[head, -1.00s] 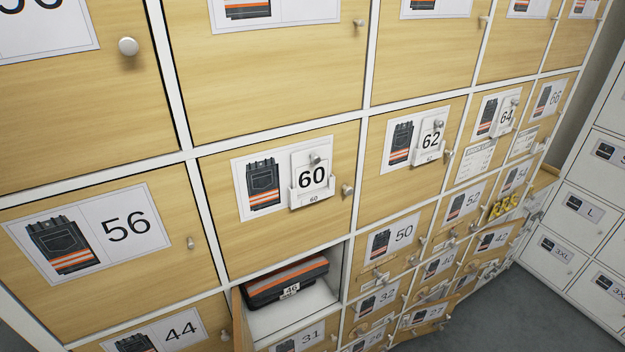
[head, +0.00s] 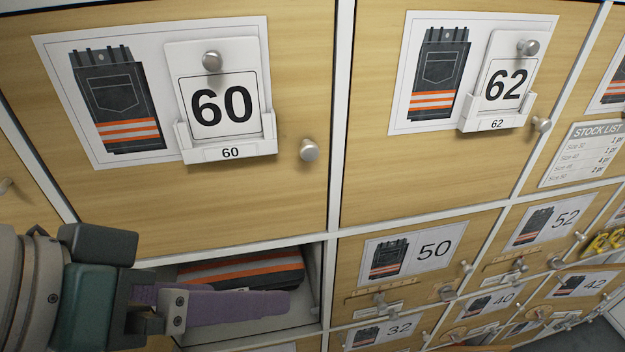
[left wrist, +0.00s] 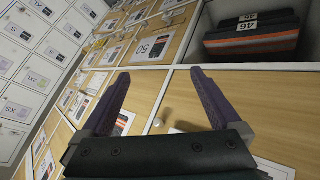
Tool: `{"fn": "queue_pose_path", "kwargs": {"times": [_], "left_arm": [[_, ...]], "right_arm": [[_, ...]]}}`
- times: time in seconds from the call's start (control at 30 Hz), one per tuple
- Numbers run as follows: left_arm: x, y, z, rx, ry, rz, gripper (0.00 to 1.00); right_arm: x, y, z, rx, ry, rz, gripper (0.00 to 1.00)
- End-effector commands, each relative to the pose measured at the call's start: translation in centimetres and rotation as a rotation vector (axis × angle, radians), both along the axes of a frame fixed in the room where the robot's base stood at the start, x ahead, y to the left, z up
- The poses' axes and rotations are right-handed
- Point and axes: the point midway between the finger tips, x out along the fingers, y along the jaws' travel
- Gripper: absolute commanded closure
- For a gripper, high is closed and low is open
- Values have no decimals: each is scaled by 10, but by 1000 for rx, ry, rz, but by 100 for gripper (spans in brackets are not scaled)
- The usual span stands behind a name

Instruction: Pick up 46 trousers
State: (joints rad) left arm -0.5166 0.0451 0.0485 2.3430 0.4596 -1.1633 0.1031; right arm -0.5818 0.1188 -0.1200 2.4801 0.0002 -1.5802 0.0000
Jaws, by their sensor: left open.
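The 46 trousers (head: 245,268) are a folded dark pair with an orange and grey stripe, lying in an open compartment below the door marked 60. In the left wrist view they (left wrist: 252,45) show at the upper right with a white label reading 46. My left gripper (head: 240,304), with purple fingers, is in front of the compartment and covers part of the trousers in the head view. In the left wrist view its two fingers (left wrist: 160,77) are apart with nothing between them, and the trousers lie beyond, to the right. My right gripper is not in view.
Closed wooden doors with round knobs surround the compartment, including the 60 door (head: 290,200) above and the 50 door (head: 400,262) to the right. The knob (head: 309,149) of the 60 door sticks out above the opening. White lockers (left wrist: 25,60) show at the left wrist view's left.

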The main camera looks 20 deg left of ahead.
Motion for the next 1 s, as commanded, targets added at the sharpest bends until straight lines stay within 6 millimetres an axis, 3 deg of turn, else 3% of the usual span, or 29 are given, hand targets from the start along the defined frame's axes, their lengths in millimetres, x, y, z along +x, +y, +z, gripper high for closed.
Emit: {"fn": "queue_pose_path", "kwargs": {"times": [0.03, 0.37, 0.7, 0.9, 1.0], "left_arm": [[8, 0, -43, -49, -24, 31, 3], [56, 15, -143, -405, -210, 275, 3], [90, 71, -247, -772, -396, 589, 3], [96, 112, -297, -951, -483, 763, 3], [96, 125, -310, -1007, -509, 820, 3]], "right_arm": [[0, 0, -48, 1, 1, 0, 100], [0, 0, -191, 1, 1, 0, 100], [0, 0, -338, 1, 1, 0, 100], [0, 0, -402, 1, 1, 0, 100], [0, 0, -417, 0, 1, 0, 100]]}}
